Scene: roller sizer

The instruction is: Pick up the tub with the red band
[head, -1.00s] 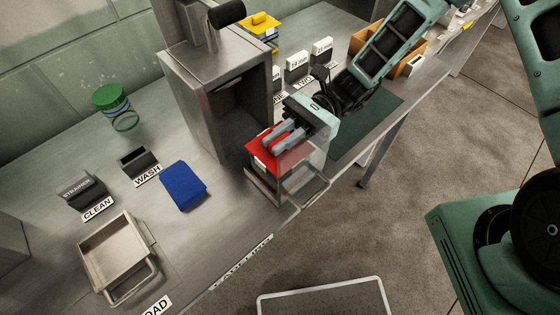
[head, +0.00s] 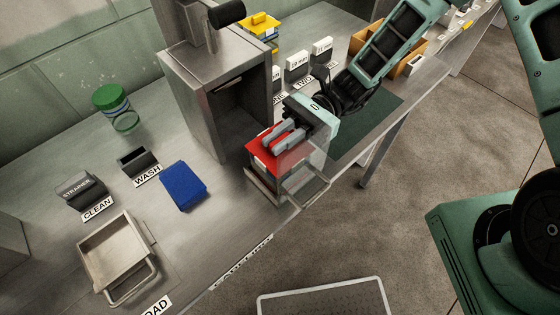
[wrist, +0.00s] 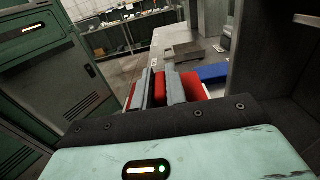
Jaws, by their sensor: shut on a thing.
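The tub with the red band (head: 262,146) stands at the front of the steel housing, above a metal tray (head: 262,187). Its top looks red and its side walls pale and see-through. My gripper (head: 277,139) is shut on it from above, its grey fingers over the red top. In the wrist view the fingers (wrist: 166,90) close on a red part (wrist: 191,86). The tub's lower part is partly hidden, and I cannot tell how far it is clear of the tray.
The steel housing (head: 192,85) stands close behind the tub. A yellow-topped tub (head: 259,24) and a cardboard box (head: 412,58) are farther back.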

